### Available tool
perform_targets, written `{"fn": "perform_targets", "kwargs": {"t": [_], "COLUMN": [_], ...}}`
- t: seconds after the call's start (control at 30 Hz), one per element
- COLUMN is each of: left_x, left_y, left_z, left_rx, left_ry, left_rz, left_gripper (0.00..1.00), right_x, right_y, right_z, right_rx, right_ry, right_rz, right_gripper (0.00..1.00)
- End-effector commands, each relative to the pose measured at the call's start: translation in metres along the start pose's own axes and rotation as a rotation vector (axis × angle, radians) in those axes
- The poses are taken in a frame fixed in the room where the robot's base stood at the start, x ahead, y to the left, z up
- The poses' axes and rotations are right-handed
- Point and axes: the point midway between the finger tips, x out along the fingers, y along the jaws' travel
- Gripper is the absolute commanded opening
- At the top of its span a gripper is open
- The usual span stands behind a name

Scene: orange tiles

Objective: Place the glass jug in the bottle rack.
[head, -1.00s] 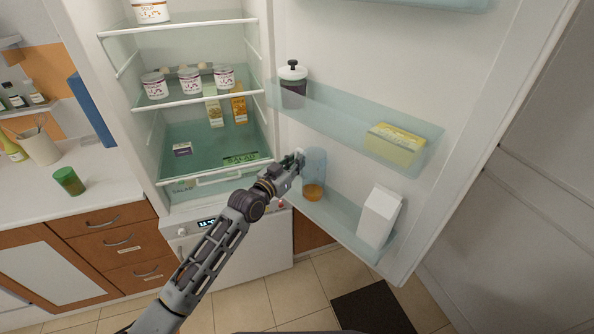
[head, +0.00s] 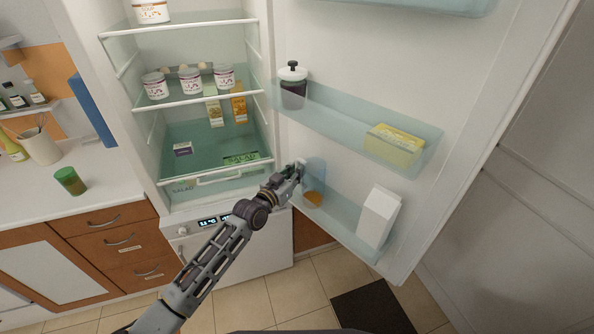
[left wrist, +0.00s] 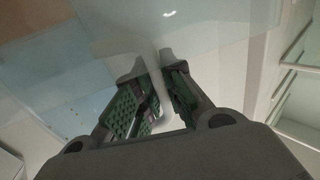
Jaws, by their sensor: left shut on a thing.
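The glass jug (head: 315,179) is clear, with amber liquid at its bottom. It is at the lower door shelf, the bottle rack (head: 342,222), at the rack's left end. My left gripper (head: 299,168) is on the jug's left side, shut on its handle. In the left wrist view the gripper's green-padded fingers (left wrist: 155,95) close around the pale handle, and the jug's glass (left wrist: 95,40) fills the upper left. I cannot tell whether the jug's base touches the rack floor. My right gripper is not in view.
A white carton (head: 379,216) stands in the same rack to the right. The door shelf above (head: 350,125) holds a dark-filled jar (head: 293,86) and a yellow box (head: 393,146). The fridge door is open. Rack space between jug and carton is free.

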Motion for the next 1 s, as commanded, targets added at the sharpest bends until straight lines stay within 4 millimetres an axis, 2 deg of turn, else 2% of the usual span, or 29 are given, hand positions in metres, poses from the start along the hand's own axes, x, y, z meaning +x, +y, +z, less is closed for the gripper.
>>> {"fn": "perform_targets", "kwargs": {"t": [0.17,0.2,0.33,0.83,1.0], "left_x": [0.0,0.0,0.0,0.0,-0.01], "left_y": [0.0,0.0,0.0,0.0,0.0], "left_z": [0.002,0.003,0.002,-0.001,0.001], "left_rx": [0.0,0.0,0.0,-0.001,-0.001], "left_ry": [0.002,0.0,0.0,0.0,-0.001], "left_rz": [0.0,0.0,0.0,0.0,0.0], "left_gripper": [0.0,0.15,0.31,0.33,0.33], "right_x": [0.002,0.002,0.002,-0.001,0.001], "right_y": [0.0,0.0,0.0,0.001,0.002], "right_z": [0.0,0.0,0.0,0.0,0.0], "right_rx": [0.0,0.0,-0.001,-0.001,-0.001], "right_ry": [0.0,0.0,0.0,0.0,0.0], "right_rz": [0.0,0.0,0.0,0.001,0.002], "right_gripper": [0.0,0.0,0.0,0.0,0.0]}}
